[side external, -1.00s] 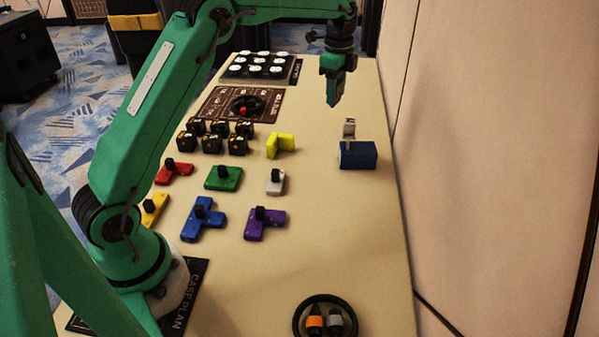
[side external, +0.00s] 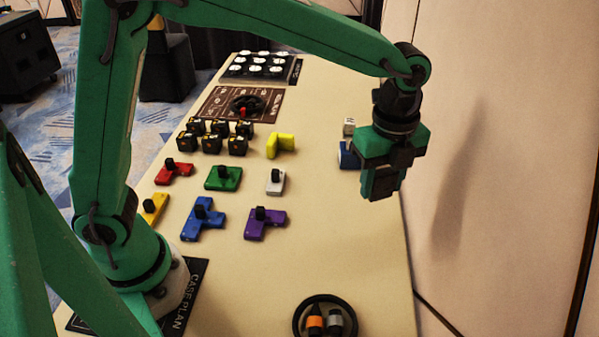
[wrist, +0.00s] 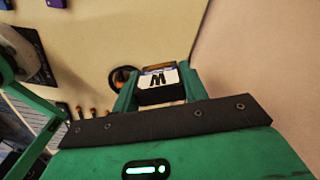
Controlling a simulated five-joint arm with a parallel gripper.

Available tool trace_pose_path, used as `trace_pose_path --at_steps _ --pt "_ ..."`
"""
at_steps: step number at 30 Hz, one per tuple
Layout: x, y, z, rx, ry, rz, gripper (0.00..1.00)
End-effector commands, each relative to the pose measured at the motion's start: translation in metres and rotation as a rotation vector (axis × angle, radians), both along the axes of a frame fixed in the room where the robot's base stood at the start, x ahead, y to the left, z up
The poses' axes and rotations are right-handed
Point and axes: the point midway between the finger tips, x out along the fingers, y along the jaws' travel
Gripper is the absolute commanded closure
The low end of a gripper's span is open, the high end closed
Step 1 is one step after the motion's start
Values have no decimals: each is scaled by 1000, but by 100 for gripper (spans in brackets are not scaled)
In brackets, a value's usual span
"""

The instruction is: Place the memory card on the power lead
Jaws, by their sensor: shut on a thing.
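In the wrist view the memory card (wrist: 158,80), a dark piece with a white label and a black M, sits between the two green fingers of my gripper (wrist: 157,90). In the side view my gripper (side external: 380,188) hangs above the right side of the table, and I cannot make out the card there. A black cable coil, which I take as the power lead (side external: 297,316), lies at the near end of the table with an orange plug and a grey plug inside it. Part of a black coil (wrist: 116,83) shows beyond the left finger in the wrist view.
A blue block (side external: 346,157) with a small white piece (side external: 349,124) behind it is partly hidden by my gripper. Coloured blocks with black knobs, such as the purple one (side external: 270,222), stand left. A second coil (side external: 262,101) lies on a brown board. The right wall is close.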

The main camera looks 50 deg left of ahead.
Motion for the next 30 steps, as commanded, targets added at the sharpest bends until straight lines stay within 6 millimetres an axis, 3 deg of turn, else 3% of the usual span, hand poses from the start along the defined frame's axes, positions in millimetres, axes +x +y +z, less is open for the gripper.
trace_pose_path --at_steps 6,15,23,30 --pt "-64 -36 -3 0 0 -170 79" --pt "-133 -57 -11 0 -1 -348 79" --pt "-168 -61 -16 0 0 -439 79" --pt "-167 -61 -48 2 3 -434 79"
